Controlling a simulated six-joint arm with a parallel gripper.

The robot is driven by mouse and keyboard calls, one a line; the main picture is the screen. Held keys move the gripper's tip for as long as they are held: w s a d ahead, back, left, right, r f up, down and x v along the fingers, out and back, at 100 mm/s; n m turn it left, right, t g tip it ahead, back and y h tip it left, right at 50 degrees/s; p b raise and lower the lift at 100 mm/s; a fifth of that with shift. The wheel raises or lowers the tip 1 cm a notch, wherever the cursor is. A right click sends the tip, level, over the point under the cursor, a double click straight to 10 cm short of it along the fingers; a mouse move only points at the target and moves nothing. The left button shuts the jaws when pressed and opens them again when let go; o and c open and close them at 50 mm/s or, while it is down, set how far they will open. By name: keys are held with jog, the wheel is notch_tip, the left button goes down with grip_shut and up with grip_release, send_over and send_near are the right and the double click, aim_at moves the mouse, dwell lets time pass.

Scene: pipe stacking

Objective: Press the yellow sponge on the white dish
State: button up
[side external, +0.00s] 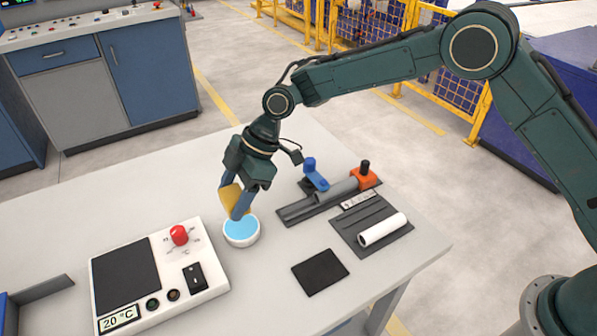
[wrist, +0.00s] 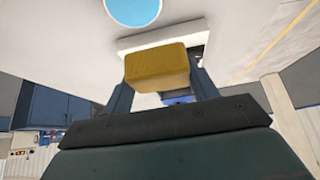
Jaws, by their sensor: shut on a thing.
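My gripper (side external: 234,200) is shut on the yellow sponge (side external: 230,194), which is tilted between the blue-grey fingers. In the wrist view the sponge (wrist: 157,68) sits between the two fingers (wrist: 157,80). The white dish (side external: 241,234), round with a light blue inside, stands on the table just below the fingertips. In the side view the sponge is above and slightly left of the dish. In the wrist view the blue of the dish (wrist: 133,10) shows at the top edge, apart from the sponge. One finger partly hides the sponge in the side view.
A control panel (side external: 207,262) with a red knob and a 20 °C display stands left of the dish. To the right are a grey pipe fixture (side external: 296,209) with a blue clamp, a white pipe (side external: 382,229) on a dark holder, and a black pad (side external: 320,272). The table's back left is clear.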

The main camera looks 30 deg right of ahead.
aim_at(235, 193)
jog(key=shift+w+d+f, duration=0.25)
jog(key=shift+w+f, duration=0.25)
jog(key=shift+w, duration=0.1)
jog(key=shift+w+d+f, duration=0.2)
jog(key=shift+w+f, duration=0.3)
jog(key=shift+w, duration=0.05)
jog(key=shift+f, duration=0.15)
jog(key=shift+f, duration=2.85)
jog(key=shift+f, duration=0.55)
jog(key=shift+r, duration=0.1)
jog(key=shift+r, duration=3.45)
